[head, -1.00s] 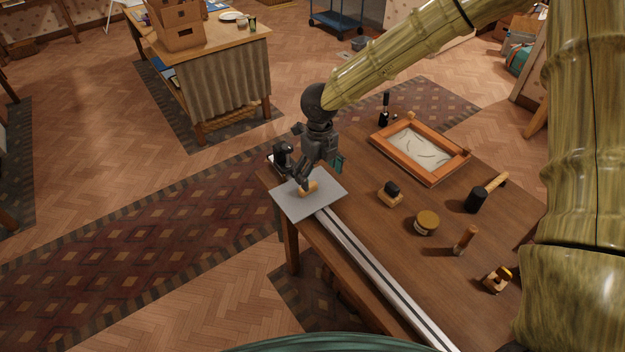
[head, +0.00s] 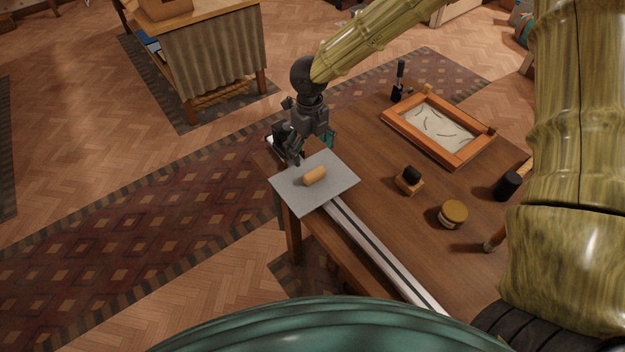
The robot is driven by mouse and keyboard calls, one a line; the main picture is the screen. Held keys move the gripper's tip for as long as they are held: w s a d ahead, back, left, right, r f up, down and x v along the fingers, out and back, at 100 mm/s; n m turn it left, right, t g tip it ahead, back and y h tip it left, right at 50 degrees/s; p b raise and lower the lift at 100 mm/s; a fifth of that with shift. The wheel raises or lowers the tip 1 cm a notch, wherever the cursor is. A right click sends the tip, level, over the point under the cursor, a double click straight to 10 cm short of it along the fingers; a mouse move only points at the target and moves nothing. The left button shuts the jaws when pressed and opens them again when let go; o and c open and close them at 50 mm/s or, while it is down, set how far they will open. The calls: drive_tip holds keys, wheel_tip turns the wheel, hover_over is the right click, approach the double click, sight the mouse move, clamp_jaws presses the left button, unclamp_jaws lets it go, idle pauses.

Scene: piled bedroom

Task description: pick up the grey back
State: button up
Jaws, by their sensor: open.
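The grey back (head: 283,190) is a thin flat panel on the left corner of the wooden table, its near side reaching past the edge. A short tan cylinder (head: 315,175) lies on its middle. My gripper (head: 296,160) is open and empty at the far-left side of the panel, its fingers pointing down. The fingers are apart from the cylinder; I cannot tell whether they touch the panel.
A long metal rail (head: 380,260) runs along the table's near edge from the panel. An orange wooden frame (head: 455,160) lies at the back right. A dark-topped block (head: 409,180) and a jar (head: 453,214) stand between. A curtained table (head: 213,65) is farther off.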

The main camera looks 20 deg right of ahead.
drive_tip(key=p, duration=0.1)
hover_over(315, 172)
wheel_tip(315, 172, down, 5)
drive_tip(key=shift+w+r, duration=0.15)
drive_tip(key=shift+s+f+p, duration=0.2)
drive_tip(key=shift+f+p, duration=1.15)
drive_tip(key=shift+f, duration=1.45)
drive_tip(key=c, duration=1.2)
